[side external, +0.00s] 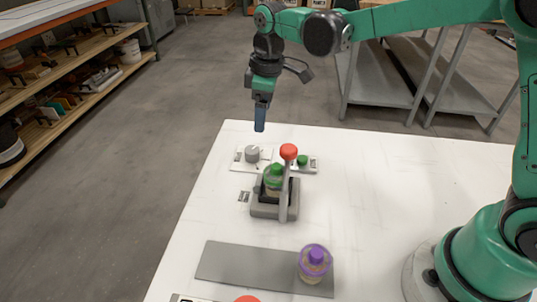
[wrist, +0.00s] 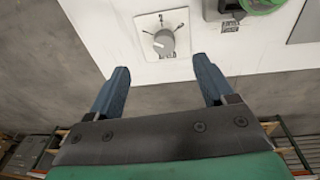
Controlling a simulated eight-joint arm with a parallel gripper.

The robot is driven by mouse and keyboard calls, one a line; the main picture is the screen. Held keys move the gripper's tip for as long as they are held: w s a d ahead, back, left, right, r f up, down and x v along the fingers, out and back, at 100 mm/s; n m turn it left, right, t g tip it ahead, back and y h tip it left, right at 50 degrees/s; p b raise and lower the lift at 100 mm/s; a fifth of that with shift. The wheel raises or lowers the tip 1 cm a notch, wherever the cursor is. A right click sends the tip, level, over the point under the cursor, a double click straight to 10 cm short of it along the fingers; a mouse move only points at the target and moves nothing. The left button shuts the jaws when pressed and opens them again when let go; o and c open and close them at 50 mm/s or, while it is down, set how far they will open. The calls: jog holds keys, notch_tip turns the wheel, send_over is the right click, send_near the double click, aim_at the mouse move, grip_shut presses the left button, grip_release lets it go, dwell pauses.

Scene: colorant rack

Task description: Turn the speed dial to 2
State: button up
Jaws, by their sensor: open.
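The speed dial is a grey round knob (side external: 252,154) on a square white plate (side external: 239,164) near the table's far edge.
A green button (side external: 303,160) sits right of the dial. A red-knobbed lever (side external: 288,152) rises beside a green-capped bottle (side external: 274,177) in a grey holder (side external: 268,211). A purple-capped bottle (side external: 314,263) stands on a grey mat (side external: 235,265). The table's right side is mostly clear.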

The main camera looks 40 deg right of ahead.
jog(key=n+g, duration=0.1)
jog(key=n, duration=0.1)
send_over(251, 150)
notch_tip(251, 150, down, 5)
jog(key=shift+r, duration=0.15)
jog(key=shift+f, duration=2.8)
jog(key=shift+c, duration=0.3)
grip_shut()
